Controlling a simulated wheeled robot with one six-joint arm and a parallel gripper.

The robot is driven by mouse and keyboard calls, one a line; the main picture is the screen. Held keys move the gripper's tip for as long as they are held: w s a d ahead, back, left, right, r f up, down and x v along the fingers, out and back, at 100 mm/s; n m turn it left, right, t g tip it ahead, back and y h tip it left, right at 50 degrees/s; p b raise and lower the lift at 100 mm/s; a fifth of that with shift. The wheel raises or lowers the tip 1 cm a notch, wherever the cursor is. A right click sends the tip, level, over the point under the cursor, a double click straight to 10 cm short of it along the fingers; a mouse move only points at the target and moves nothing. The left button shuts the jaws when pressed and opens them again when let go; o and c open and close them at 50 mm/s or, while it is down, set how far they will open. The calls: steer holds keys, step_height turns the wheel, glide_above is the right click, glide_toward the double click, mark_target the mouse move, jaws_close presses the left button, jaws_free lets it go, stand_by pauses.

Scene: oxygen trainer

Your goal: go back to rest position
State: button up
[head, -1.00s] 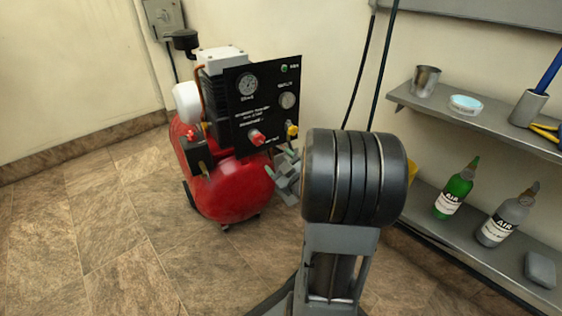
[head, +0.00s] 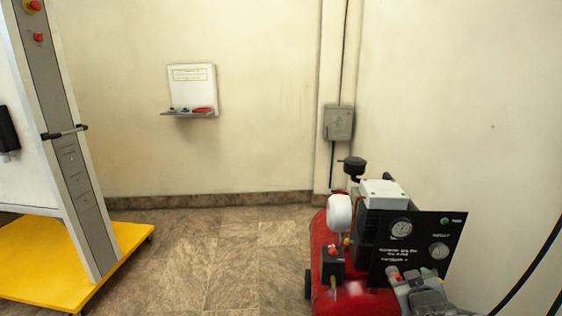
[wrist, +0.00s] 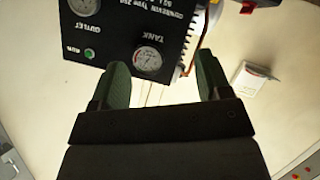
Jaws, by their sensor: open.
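My gripper (wrist: 160,88) is open and empty in the wrist view, its two green-padded fingers apart with the pale wall showing between them. In the head view part of my gripper (head: 420,288) shows at the lower right, in front of the compressor's black panel. The red compressor (head: 325,245) stands on the floor at the lower right of the head view. Its black gauge panel (head: 430,235) carries two dials and a green lamp, and the lower part is partly hidden by my gripper. The panel also shows at the top of the wrist view (wrist: 115,35).
A grey wall box (head: 338,123) hangs behind the compressor. A small wall shelf with a white board (head: 192,88) is on the far wall. A tall grey-white stand on a yellow base (head: 50,270) is at the left. Tiled floor between stand and compressor is clear.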

steer(key=s+a+r+g+y+p, duration=0.1)
steer(key=s+a+r+g+p, duration=0.2)
steer(key=r+p, duration=0.5)
steer(key=s+a+r+m+g+y+p, duration=0.1)
steer(key=s+a+r+g+p, duration=0.2)
steer(key=s+a+r+p, duration=0.3)
steer(key=s+a+r+m+g+y+p, duration=0.1)
steer(key=s+a+r+g+p, duration=0.2)
steer(key=a+r+p, duration=0.4)
step_height(320, 180, up, 7)
steer(key=s+p, duration=0.1)
steer(key=p, duration=0.2)
steer(key=shift+s+a+g+y, duration=0.15)
steer(key=shift+s+g+y, duration=0.15)
steer(key=shift+y, duration=0.1)
steer(key=shift+f, duration=0.15)
